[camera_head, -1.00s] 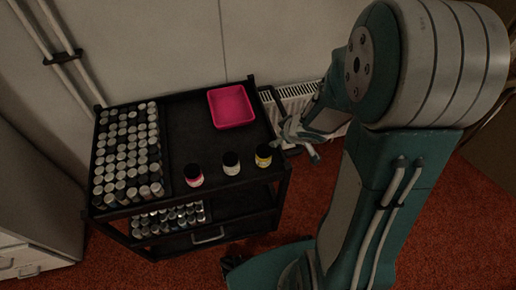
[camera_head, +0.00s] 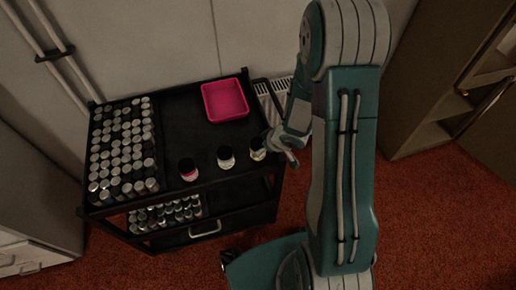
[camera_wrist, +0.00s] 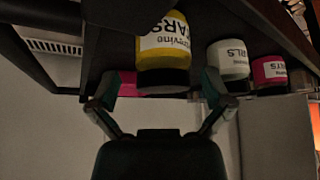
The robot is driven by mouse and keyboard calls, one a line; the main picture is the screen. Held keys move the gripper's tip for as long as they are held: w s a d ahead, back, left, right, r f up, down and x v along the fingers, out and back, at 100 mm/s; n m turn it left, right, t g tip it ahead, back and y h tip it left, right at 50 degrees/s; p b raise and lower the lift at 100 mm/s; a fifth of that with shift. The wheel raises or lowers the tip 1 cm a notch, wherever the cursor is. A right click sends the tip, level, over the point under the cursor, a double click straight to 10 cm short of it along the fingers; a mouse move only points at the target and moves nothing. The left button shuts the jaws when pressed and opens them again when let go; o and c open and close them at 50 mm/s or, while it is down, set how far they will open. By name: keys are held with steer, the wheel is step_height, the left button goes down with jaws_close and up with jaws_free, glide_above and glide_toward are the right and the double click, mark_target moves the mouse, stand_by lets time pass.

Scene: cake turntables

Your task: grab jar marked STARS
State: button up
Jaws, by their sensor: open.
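A yellow jar with a white label and dark lid (camera_wrist: 165,52) shows upside down in the wrist view; the label's visible letters end in "ARS". It stands at the right of the jar row in the head view (camera_head: 257,151), partly covered by my gripper (camera_head: 279,149). My gripper (camera_wrist: 160,90) is open in the wrist view, its fingers spread to either side of the jar's lid end. I cannot tell whether they touch it. A white-labelled jar (camera_head: 226,157), reading "RLS" in the wrist view (camera_wrist: 229,60), and a pink jar (camera_head: 188,169) stand to its left in the head view.
The jars stand on a black cart (camera_head: 185,120). Many silver-lidded small jars (camera_head: 122,150) fill its left side, and a pink tray (camera_head: 225,100) lies at the back right. A radiator (camera_head: 272,95) is behind the cart. The middle of the top is clear.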

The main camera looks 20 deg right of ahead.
steer(key=shift+x, duration=1.25)
steer(key=shift+w+a+f, duration=0.1)
steer(key=shift+w+f, duration=0.05)
steer(key=shift+f, duration=0.05)
steer(key=shift+a, duration=0.4)
steer(key=shift+d, duration=0.2)
steer(key=c, duration=1)
steer(key=shift+d+f, duration=0.1)
steer(key=shift+d, duration=0.05)
steer(key=shift+c, duration=0.6)
